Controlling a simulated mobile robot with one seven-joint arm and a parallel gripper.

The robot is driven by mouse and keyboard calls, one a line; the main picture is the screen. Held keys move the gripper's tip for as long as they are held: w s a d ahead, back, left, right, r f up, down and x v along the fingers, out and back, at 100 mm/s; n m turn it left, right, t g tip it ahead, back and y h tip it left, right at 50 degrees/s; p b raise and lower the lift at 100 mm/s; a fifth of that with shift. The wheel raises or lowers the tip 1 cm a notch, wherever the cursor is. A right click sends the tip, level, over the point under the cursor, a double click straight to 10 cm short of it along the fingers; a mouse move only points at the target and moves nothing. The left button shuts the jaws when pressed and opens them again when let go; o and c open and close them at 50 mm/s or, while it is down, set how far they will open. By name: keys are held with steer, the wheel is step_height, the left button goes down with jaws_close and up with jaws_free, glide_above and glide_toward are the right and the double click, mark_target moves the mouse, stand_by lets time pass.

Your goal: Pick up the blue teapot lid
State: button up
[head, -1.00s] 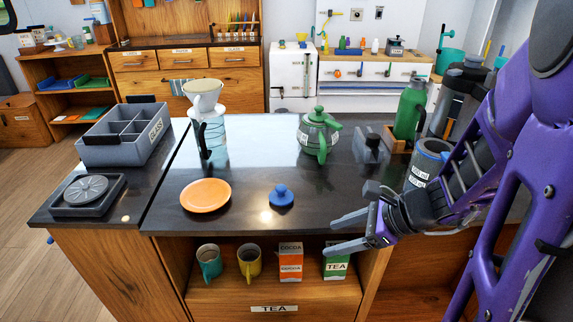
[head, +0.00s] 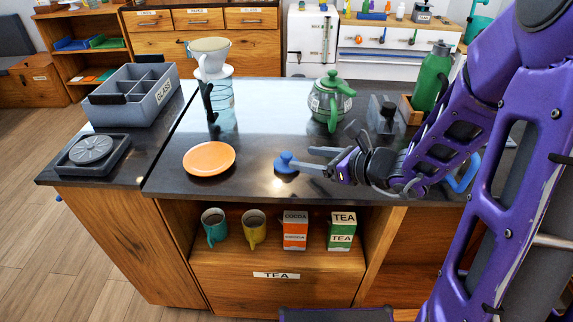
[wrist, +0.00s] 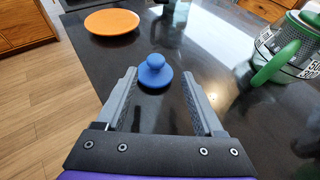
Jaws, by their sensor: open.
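The blue teapot lid (head: 286,163) lies flat on the dark counter with its round knob up. It sits to the right of the orange plate. In the wrist view the lid (wrist: 154,72) is ahead of my fingertips, roughly centred between them. My gripper (head: 312,161) is open and empty, just to the right of the lid in the head view. In the wrist view both fingers of my gripper (wrist: 158,76) show, spread apart, with no clear contact on the lid. The green teapot (head: 331,102) stands farther back on the counter.
The orange plate (head: 209,158) lies left of the lid. A glass coffee dripper (head: 216,90) stands behind the plate. A grey divided bin (head: 133,97) sits at the back left. A green bottle (head: 432,78) stands at the right. The counter around the lid is clear.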

mark_target(291, 157)
steer(key=x, duration=0.6)
steer(key=shift+a+f+b, duration=0.1)
steer(key=shift+a+b, duration=0.3)
steer(key=shift+a, duration=0.05)
steer(key=shift+s, duration=0.1)
jaws_close()
